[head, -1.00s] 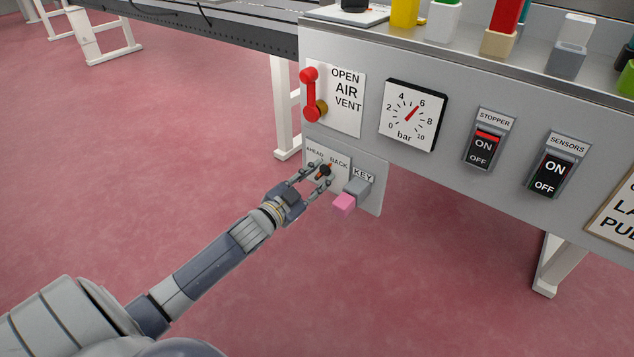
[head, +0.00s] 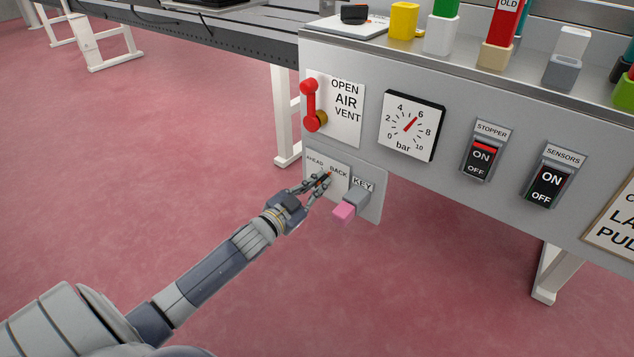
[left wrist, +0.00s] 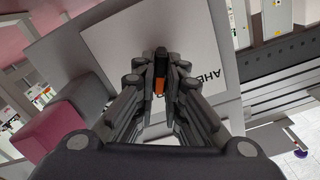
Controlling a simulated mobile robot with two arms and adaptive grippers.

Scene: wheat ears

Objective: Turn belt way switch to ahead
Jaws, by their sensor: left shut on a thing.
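The belt way switch (head: 326,177) is a small dark knob with an orange mark. It sits on a white plate (head: 340,187) between the printed words AHEAD and BACK, low on the panel's left end. My left gripper (head: 320,184) is shut on this knob, with its fingers on either side. In the left wrist view the dark knob (left wrist: 160,62) and its orange mark show between the fingertips. The fingers hide part of the knob, and I cannot tell exactly which way it points. My right gripper is not in view.
A grey and pink key block (head: 344,211) sticks out just right of the switch. Above are the red air vent lever (head: 311,105) and a pressure gauge (head: 411,125). Stopper (head: 480,158) and sensors (head: 548,183) switches are further right. The floor in front is clear.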

